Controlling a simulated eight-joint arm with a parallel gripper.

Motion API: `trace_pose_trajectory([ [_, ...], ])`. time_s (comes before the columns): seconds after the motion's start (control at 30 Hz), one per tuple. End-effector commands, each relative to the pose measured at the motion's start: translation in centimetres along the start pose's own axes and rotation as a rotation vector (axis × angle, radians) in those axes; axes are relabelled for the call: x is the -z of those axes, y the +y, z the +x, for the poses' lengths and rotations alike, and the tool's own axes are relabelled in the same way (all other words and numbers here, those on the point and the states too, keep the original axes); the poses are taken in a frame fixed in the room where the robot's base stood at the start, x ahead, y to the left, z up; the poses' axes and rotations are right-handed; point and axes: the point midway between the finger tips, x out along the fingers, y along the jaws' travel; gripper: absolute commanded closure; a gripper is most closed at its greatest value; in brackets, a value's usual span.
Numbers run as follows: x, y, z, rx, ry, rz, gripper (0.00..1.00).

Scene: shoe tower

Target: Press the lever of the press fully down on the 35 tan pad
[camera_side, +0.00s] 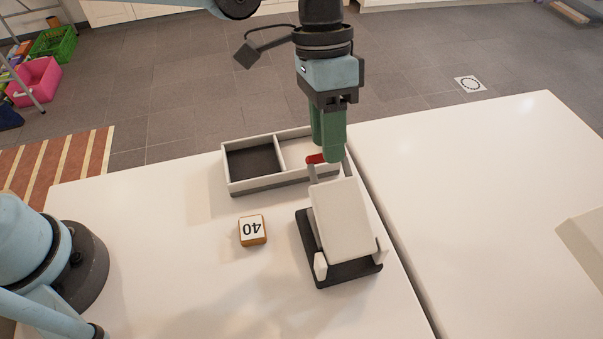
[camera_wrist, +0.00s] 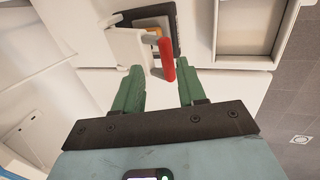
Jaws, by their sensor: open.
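The press stands on a black base (camera_side: 359,271), with a pale tilted plate (camera_side: 342,219) over it. Its lever ends in a red handle (camera_side: 316,159), raised at the far side of the press. My gripper (camera_side: 329,156) is open, its green fingers pointing down beside the red handle. In the wrist view the red handle (camera_wrist: 167,56) shows between the two fingertips, apart from both. A small orange-tan edge (camera_wrist: 153,33) shows by the black base in the wrist view; no number can be read on it. The pad is hidden in the side view.
A tan block marked 40 (camera_side: 252,230) lies on the white table left of the press. A two-part tray (camera_side: 277,186) stands behind, close to my gripper. A gap (camera_side: 392,241) runs between two tables to the right.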

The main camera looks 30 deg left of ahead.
Motion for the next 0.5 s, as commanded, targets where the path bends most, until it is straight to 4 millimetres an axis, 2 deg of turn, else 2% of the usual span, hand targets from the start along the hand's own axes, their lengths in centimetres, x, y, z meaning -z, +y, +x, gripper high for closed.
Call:
trace_pose_trajectory([
  [0.17,0.0,0.0,-1.6,0.0,0.0,-0.002,0.6],
  [0.5,0.0,-0.1,-7.5,0.0,0.001,-0.002,0.6],
])
